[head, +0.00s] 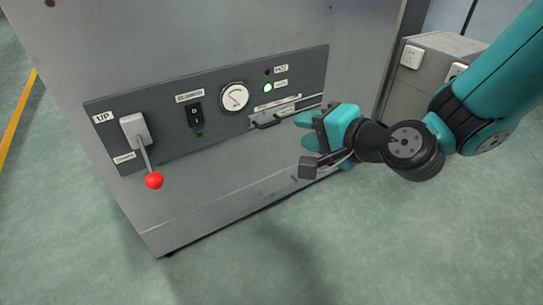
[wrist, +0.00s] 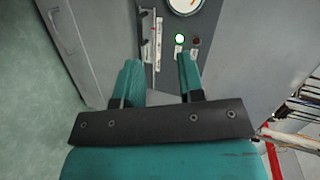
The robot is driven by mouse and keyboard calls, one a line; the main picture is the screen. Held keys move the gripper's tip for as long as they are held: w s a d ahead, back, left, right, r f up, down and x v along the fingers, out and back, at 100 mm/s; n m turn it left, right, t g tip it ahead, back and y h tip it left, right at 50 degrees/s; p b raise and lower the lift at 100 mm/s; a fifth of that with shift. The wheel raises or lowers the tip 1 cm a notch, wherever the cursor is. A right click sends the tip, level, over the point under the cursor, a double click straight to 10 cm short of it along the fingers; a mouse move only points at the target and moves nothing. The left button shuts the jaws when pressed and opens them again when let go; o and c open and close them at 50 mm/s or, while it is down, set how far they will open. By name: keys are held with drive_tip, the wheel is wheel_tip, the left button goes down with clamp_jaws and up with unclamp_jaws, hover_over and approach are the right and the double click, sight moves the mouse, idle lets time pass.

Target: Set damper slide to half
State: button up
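The damper slide (head: 266,123) is a dark handle on a light, labelled track in the lower right part of the grey control panel (head: 160,145). The track runs on to the right, where my gripper (head: 302,129) partly hides it. In the wrist view the slide (wrist: 142,25) and its track lie beyond the fingertips, upright in the picture. My gripper (wrist: 159,62) is open, with a clear gap between its two teal fingers. It holds nothing and faces the panel at the right end of the track. I cannot tell whether a finger touches the panel.
The panel also bears a lever with a red ball (head: 154,181), a black rocker switch (head: 195,115), a round gauge (head: 235,97) and a lit green lamp (head: 268,87). A grey cabinet with sockets (head: 425,75) stands at the right. The floor in front is clear.

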wheel_tip(320, 180, down, 7)
drive_tip(key=w+d+m+t+h+b, duration=0.1)
drive_tip(key=w+d+m+t+b, duration=0.1)
drive_tip(key=w+m+t+b, duration=0.15)
drive_tip(key=p, duration=0.5)
approach(272, 125)
drive_tip(key=shift+m+g, duration=0.25)
drive_tip(key=shift+g, duration=0.1)
drive_tip(key=b+x, duration=0.1)
drive_tip(key=x, duration=0.4)
drive_tip(key=b+x, duration=0.2)
drive_tip(key=x, duration=0.3)
drive_tip(key=shift+w+a+r, duration=0.1)
drive_tip(key=shift+w+r, duration=0.05)
drive_tip(key=shift+w, duration=0.2)
drive_tip(key=shift+c, duration=0.2)
clamp_jaws()
